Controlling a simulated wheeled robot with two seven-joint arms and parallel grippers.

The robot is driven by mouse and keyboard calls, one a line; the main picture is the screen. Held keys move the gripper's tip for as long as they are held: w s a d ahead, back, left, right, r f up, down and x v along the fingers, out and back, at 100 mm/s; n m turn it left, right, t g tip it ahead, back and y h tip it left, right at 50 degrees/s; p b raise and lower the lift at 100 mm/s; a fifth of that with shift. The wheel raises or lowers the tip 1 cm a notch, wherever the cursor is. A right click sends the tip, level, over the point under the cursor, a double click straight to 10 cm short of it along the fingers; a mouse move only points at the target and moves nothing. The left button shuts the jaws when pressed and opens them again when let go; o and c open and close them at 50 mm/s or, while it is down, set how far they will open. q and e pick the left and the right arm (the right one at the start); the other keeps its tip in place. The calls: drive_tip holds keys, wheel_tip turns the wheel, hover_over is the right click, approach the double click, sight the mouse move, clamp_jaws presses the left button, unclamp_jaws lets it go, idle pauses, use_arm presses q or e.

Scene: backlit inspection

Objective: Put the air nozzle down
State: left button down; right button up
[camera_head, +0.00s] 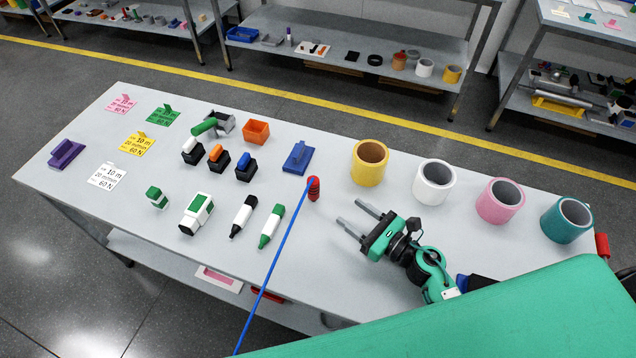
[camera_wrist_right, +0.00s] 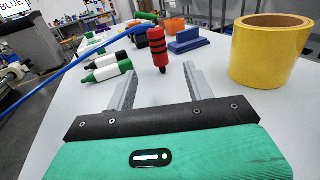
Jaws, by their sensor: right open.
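The air nozzle (camera_head: 314,189) is a red piece with dark bands, joined to a thin blue hose (camera_head: 271,275) that runs down to the front edge of the table. In the right wrist view the nozzle (camera_wrist_right: 157,48) looks upright, just beyond the fingertips; I cannot tell if its base touches the table. My right gripper (camera_head: 351,213) is open and empty. Its two fingers point at the nozzle, with a gap between them and it. The right wrist view also shows both open fingers (camera_wrist_right: 160,75). My left gripper is not in view.
A blue block tool (camera_head: 298,157) lies behind the nozzle. Green and black markers (camera_head: 271,226) lie left of the hose. Yellow (camera_head: 368,165), white (camera_head: 434,184), pink and teal tape rolls stand to the right. The table (camera_head: 335,270) is bare between hose and gripper.

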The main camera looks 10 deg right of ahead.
sight(318, 189)
drive_tip(key=shift+w+a+r+p, duration=0.3)
drive_tip(key=shift+w+a+p, duration=0.15)
drive_tip(key=shift+w+a, duration=0.3)
drive_tip(key=p+x, duration=0.1)
drive_tip(key=x, duration=0.5)
drive_tip(key=shift+f, duration=0.15)
drive_tip(key=p+x, duration=0.1)
drive_tip(key=x, duration=0.1)
drive_tip(key=p+x, duration=0.1)
drive_tip(key=x, duration=0.1)
drive_tip(key=shift+w+a+f, duration=0.2)
drive_tip(key=shift+w+a, duration=0.05)
drive_tip(key=shift+w, duration=0.05)
drive_tip(key=shift+w+a, duration=0.15)
drive_tip(key=shift+w, duration=0.05)
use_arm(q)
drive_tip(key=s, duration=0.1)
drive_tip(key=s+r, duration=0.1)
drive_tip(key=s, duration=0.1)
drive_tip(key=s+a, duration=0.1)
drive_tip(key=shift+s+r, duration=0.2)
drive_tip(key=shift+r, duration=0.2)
use_arm(e)
drive_tip(key=c, duration=1.1)
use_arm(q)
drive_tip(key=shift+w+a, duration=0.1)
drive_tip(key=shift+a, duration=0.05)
use_arm(e)
clamp_jaws()
drive_tip(key=shift+r, duration=0.1)
